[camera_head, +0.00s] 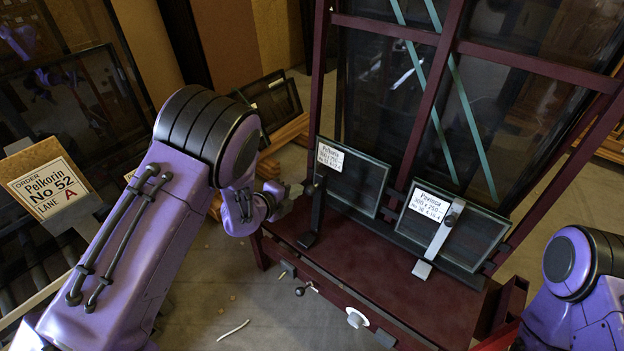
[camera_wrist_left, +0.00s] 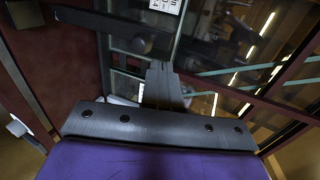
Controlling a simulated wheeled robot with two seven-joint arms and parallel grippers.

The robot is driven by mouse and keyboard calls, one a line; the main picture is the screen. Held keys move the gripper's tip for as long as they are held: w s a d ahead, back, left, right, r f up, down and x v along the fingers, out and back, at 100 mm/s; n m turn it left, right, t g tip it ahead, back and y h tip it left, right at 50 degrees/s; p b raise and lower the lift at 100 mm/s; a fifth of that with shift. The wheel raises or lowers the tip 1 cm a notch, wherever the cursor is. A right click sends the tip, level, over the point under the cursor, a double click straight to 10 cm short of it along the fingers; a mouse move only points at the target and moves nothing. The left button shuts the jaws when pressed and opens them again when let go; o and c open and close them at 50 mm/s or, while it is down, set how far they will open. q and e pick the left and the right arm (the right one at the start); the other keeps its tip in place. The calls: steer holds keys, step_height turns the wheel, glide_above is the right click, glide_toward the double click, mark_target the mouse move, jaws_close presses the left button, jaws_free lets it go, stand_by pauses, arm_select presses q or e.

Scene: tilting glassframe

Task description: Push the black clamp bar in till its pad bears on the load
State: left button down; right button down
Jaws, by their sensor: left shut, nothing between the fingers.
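The black clamp bar (camera_head: 314,212) stands on the dark red ledge of the frame, in front of the left small glass pane (camera_head: 362,186) with a white label. Its top end is close to the pane, but I cannot tell whether the pad touches. My left gripper (camera_head: 284,194) is shut and empty, just left of the bar's upper part and apart from it in the head view. In the left wrist view the shut fingers (camera_wrist_left: 163,82) point towards the glass; a dark bar with a round knob (camera_wrist_left: 132,40) lies above and left of them. My right gripper is outside the view.
A silver clamp bar (camera_head: 439,237) stands before the right labelled pane (camera_head: 470,236). The dark red ledge (camera_head: 370,272) is clear between the bars. Tall uprights (camera_head: 430,95) and large glass rise behind. A cardboard order sign (camera_head: 48,185) stands at left. Small knobs (camera_head: 356,318) stick out at the ledge's front.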

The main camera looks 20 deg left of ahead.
mark_target(318, 177)
arm_select(q)
steer(key=x, duration=0.5)
steer(key=r+x, duration=0.1)
steer(key=x, duration=0.2)
steer(key=shift+w+f+b, duration=0.1)
steer(key=shift+w+b, duration=0.2)
steer(key=shift+b, duration=0.1)
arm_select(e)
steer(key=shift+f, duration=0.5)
